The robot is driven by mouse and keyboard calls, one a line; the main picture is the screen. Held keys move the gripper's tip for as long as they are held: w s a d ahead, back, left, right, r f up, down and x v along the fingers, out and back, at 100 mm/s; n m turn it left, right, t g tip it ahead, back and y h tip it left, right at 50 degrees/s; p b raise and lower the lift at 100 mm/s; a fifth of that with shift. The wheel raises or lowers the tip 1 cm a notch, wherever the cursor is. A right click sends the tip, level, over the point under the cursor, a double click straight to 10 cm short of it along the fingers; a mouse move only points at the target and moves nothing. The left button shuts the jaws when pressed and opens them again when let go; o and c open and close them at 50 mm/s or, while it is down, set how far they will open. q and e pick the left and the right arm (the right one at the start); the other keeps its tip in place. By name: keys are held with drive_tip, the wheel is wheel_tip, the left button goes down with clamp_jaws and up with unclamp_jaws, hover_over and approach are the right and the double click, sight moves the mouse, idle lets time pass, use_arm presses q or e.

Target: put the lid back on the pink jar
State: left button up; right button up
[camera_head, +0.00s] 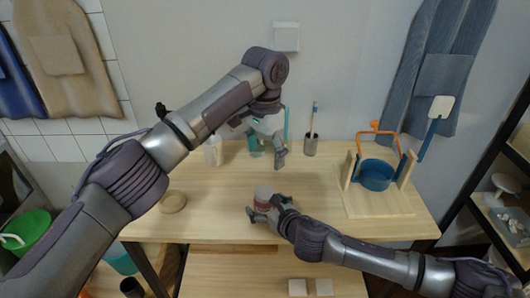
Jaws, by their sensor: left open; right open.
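A small round jar (263,192) with a pale greyish top and a pinkish side stands on the wooden table. My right gripper (266,210) is open at its near side, with its fingers close around its lower part. I cannot tell whether they touch it. A round tan wooden piece (172,201) lies flat at the table's left; I cannot tell whether it is the lid. My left gripper (262,148) is open and empty above the back of the table, behind the jar, pointing down.
A white bottle (213,150) and a teal item (254,147), partly hidden by my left gripper, stand at the back. A wooden stand with a blue pot (375,176) fills the right side. The table's front left is clear.

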drive_tip(key=v, duration=1.2)
drive_tip(key=shift+f, duration=0.1)
